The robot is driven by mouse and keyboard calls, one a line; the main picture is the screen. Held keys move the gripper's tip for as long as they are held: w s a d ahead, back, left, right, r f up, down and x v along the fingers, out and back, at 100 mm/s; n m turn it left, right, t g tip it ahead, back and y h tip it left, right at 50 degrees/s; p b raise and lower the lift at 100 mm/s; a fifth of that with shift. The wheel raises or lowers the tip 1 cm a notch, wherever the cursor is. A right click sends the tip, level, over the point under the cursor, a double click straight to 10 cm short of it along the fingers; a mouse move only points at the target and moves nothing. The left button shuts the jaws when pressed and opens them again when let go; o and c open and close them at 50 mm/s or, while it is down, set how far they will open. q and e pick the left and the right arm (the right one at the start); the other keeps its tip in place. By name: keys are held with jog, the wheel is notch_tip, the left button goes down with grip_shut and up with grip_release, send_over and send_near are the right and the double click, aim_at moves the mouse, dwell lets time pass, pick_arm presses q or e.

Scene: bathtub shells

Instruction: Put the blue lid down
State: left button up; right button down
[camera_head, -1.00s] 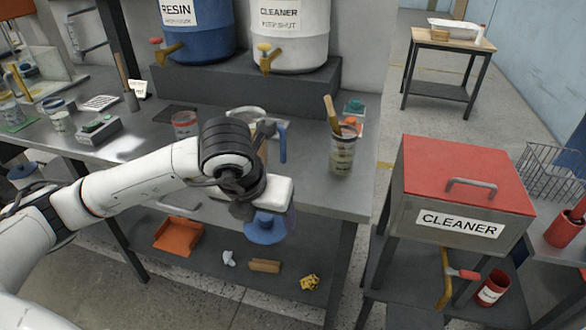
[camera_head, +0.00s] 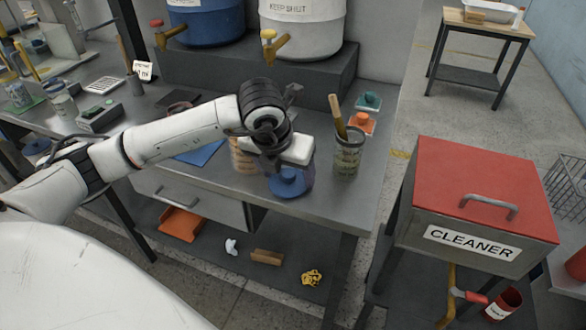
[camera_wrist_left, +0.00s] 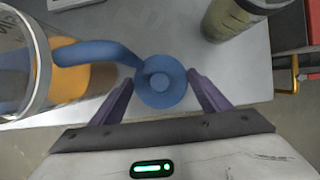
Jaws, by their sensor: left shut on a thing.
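The blue lid (camera_head: 289,183) is a round disc with a raised middle. It hangs below my left gripper (camera_head: 290,168), close to the counter's front edge in the head view. In the left wrist view the lid (camera_wrist_left: 161,82) sits between the two purple fingers of the left gripper (camera_wrist_left: 161,92), which is shut on it. The grey counter top (camera_wrist_left: 215,75) lies behind the lid there. I cannot tell whether the lid touches the counter. My right gripper is not in view.
A clear jug with orange contents (camera_wrist_left: 88,85) and a blue handle (camera_wrist_left: 100,50) stands close left of the lid. A jar with a wooden-handled tool (camera_head: 347,155) stands to the right. The red-topped cleaner box (camera_head: 480,185) is beyond the counter's right end.

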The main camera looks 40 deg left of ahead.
pick_arm(q)
jog(key=shift+s+r, duration=0.15)
jog(key=shift+s, duration=0.25)
jog(key=shift+f, duration=0.2)
jog(key=o, duration=1)
jog(key=shift+w+r, duration=0.1)
jog(key=shift+r, duration=0.15)
jog(key=v, duration=1.1)
jog(key=shift+s+d+r+b, duration=0.1)
jog(key=shift+s+r+b, duration=0.2)
jog(key=shift+r, duration=0.05)
